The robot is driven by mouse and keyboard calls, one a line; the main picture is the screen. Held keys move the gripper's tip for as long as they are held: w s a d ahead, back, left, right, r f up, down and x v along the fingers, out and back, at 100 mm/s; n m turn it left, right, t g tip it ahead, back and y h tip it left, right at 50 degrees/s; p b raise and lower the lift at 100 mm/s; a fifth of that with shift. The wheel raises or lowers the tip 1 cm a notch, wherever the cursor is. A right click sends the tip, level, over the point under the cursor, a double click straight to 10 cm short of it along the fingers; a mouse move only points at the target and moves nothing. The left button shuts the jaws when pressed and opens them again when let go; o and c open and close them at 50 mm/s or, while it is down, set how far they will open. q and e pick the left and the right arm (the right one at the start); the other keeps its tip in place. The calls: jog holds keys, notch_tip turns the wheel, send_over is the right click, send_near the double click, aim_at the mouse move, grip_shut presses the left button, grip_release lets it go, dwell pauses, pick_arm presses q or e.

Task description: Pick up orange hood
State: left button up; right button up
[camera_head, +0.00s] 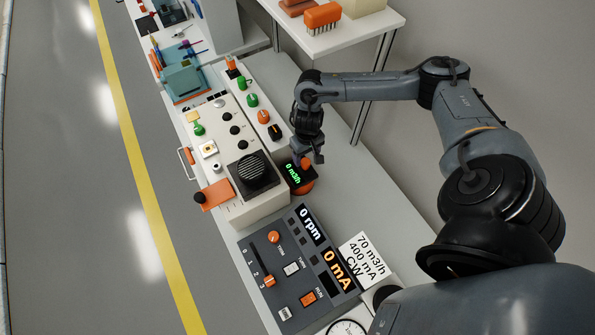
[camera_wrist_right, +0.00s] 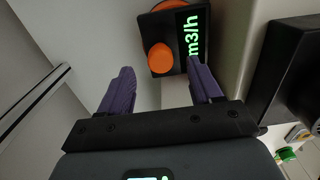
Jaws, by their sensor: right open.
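An orange rounded part (camera_wrist_right: 160,57) sits against a black box with a green m3/h display (camera_wrist_right: 193,32); I cannot tell for certain that it is the orange hood. My right gripper (camera_head: 308,158) is above and just behind the display. In the wrist view its purple fingers (camera_wrist_right: 162,74) are apart and empty, with the orange part beyond the gap between them. My left gripper is not in view.
A beige control box (camera_head: 226,135) with a black round grille stands left of the display. A dark panel (camera_head: 290,262) with readouts lies in front. A white card (camera_head: 362,257) lies beside it. A raised shelf (camera_head: 362,31) holds an orange pronged object (camera_head: 322,17). The counter's right side is bare.

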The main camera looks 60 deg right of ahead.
aim_at(306, 161)
jog(key=shift+f+b, duration=0.45)
jog(key=shift+f, duration=2.1)
grip_shut()
